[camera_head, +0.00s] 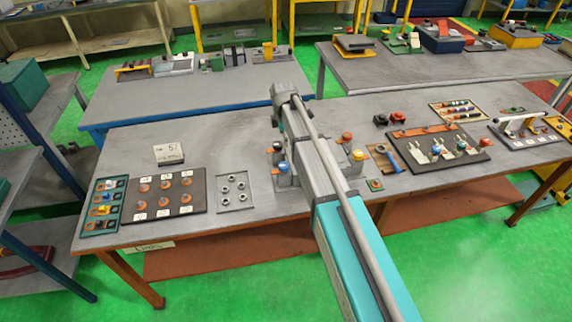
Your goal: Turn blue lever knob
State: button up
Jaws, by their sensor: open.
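A small blue knob (284,167) sits on the left side of a grey device (287,181) near the front edge of the middle workbench. To the right of my arm, another orange knob (347,136) and a yellow knob (358,154) show. My arm reaches in from the lower right over the device and hides its middle. The arm's far joint stands above and behind the blue knob. My gripper's fingers do not show, so I cannot tell how they sit relative to the knob.
The workbench (226,143) has bare room behind the device. A dark board (200,210) with orange parts and a plate of nuts (234,192) lie to the left.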

aim_at(284, 165)
jog(key=shift+f, duration=0.15)
notch_tip(284, 165, down, 14)
jog(key=b, duration=1.3)
jog(key=shift+r+b, duration=0.25)
jog(key=shift+b, duration=0.05)
jog(key=c, duration=1.1)
